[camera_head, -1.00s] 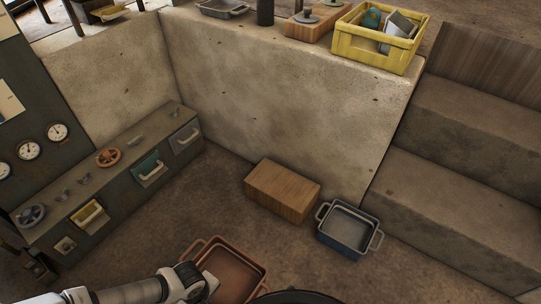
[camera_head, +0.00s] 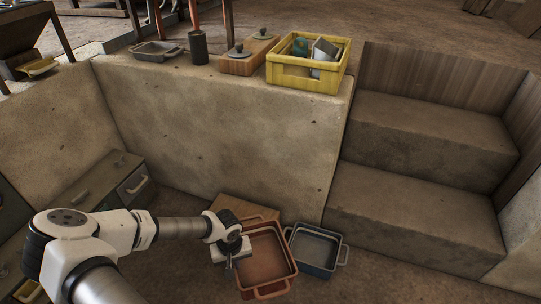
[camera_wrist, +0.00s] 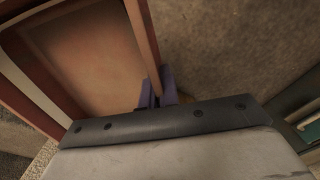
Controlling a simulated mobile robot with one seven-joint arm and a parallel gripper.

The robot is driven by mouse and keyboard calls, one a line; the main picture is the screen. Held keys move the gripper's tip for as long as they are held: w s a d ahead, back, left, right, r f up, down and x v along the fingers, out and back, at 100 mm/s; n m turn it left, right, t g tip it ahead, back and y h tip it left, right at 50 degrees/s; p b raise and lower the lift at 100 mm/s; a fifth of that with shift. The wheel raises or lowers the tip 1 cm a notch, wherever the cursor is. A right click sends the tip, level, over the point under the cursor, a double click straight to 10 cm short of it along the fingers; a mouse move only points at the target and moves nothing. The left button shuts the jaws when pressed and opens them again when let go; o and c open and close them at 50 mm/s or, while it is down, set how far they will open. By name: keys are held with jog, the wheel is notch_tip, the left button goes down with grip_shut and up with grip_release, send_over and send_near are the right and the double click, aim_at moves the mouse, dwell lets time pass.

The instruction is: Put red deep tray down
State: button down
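The red deep tray (camera_head: 263,256) is in front of the wooden block in the head view and looks empty. It also fills the upper left of the wrist view (camera_wrist: 85,55). My gripper (camera_head: 236,252) is at the tray's left side. In the wrist view its purple fingers (camera_wrist: 157,92) are shut on the tray's side wall, one finger on each side. Whether the tray's underside is clear of the floor cannot be told.
A blue tray (camera_head: 315,249) is just right of the red tray. A wooden block (camera_head: 232,205) is behind it against the concrete wall (camera_head: 215,130). Concrete steps (camera_head: 415,215) rise at the right. A yellow crate (camera_head: 307,75) stands on the ledge. A drawer cabinet (camera_head: 107,187) is at the left.

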jog(key=w+d+r+m, duration=0.1)
jog(key=w+d, duration=0.1)
jog(key=d, duration=0.2)
jog(key=w+d+r+m, duration=0.1)
jog(key=w+d, duration=0.1)
jog(key=d, duration=0.2)
jog(key=w+d+r+m, duration=0.1)
jog(key=w+d, duration=0.1)
jog(key=d, duration=0.2)
jog(key=shift+w+d+m+p, duration=0.1)
jog(key=shift+m+p, duration=0.25)
jog(key=shift+m, duration=0.05)
notch_tip(320, 180, up, 8)
jog(key=s+p, duration=0.2)
jog(key=p, duration=1.6)
jog(key=shift+s+r, duration=0.15)
jog(key=shift+r, duration=0.05)
jog(key=shift+f, duration=0.1)
notch_tip(320, 180, up, 5)
send_over(274, 253)
jog(key=w, duration=0.1)
jog(key=shift+s+r, duration=0.15)
jog(key=shift+s, duration=0.6)
jog(key=shift+s+r, duration=0.15)
jog(key=shift+s, duration=0.55)
